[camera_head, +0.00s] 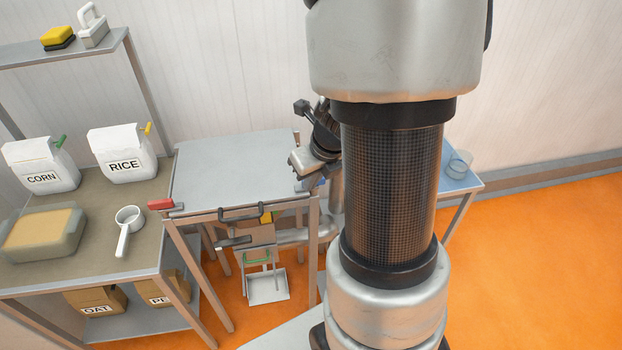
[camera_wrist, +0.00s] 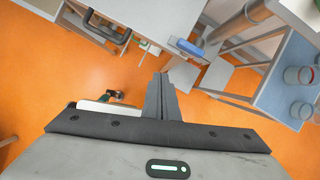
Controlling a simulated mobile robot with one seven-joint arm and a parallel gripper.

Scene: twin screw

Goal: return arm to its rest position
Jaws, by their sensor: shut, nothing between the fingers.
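My gripper (camera_wrist: 163,82) shows in the wrist view with its two dark fingers together and nothing between them. It points out over the orange floor and touches nothing that I can see. My arm (camera_head: 392,180) stands across the middle of the head view and hides much behind it.
A counter at left holds CORN (camera_head: 42,170) and RICE (camera_head: 124,160) bags, a tub (camera_head: 45,235) and a white scoop (camera_head: 125,230). A red-ended piece (camera_head: 160,204) sits at the grey table's corner. Glass jars (camera_wrist: 300,76) stand on a blue-topped table. Floor at right is clear.

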